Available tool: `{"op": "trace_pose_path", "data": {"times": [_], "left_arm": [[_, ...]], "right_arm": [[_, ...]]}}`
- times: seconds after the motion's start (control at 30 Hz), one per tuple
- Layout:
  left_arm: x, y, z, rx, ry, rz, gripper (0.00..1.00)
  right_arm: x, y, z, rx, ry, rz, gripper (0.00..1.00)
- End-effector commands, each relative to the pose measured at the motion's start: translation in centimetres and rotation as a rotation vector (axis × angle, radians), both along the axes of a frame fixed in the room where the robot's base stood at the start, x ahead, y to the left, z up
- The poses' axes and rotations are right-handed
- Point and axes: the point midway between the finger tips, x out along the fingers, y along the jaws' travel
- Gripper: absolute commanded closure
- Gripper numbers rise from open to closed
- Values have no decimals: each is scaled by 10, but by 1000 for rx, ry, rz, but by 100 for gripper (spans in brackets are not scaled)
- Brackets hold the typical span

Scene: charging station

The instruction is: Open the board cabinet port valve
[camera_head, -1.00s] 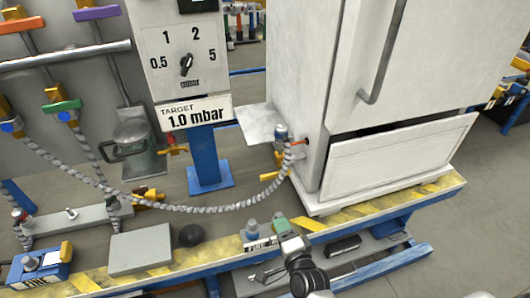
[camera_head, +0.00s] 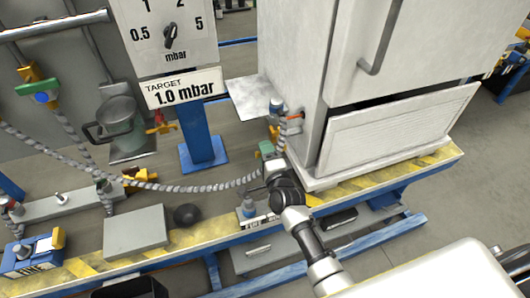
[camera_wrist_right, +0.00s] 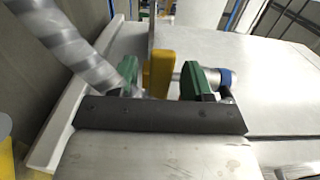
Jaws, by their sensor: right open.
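The white cabinet (camera_head: 292,60) stands on the bench's right part. At its lower left side is a port with an orange ring (camera_head: 294,117), a grey-blue cap and a striped hose end. A yellow lever-like piece (camera_head: 274,133), apparently the port valve's handle, is beside the hose. My right gripper (camera_head: 268,153) is just below it, green fingers up. In the right wrist view the yellow piece (camera_wrist_right: 158,72) stands between the open green fingers (camera_wrist_right: 165,80); contact cannot be told. A blue-ended metal fitting (camera_wrist_right: 224,77) shows behind the right finger. My left gripper is out of view.
The striped hose (camera_head: 190,188) sags leftward across the bench. A dial panel (camera_head: 168,62) on a blue post (camera_head: 198,140) stands left of the cabinet. A grey plate (camera_head: 135,229), a dark knob (camera_head: 187,214) and a small labelled block (camera_head: 257,222) sit near the striped front edge.

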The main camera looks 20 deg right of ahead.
Motion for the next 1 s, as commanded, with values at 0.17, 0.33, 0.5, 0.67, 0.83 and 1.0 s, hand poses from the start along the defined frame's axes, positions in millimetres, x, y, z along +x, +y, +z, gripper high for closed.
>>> {"op": "trace_pose_path", "data": {"times": [0.17,0.33,0.5,0.67,0.83,1.0], "left_arm": [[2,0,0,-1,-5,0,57],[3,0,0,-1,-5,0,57],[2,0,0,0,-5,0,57],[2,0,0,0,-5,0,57],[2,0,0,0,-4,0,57],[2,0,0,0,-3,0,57]], "right_arm": [[6,0,0,1,0,0,51],[6,0,0,1,0,0,51],[6,0,0,0,0,0,72],[6,0,0,0,0,0,97],[6,0,0,0,1,0,100],[6,0,-1,-11,1,0,100]]}}
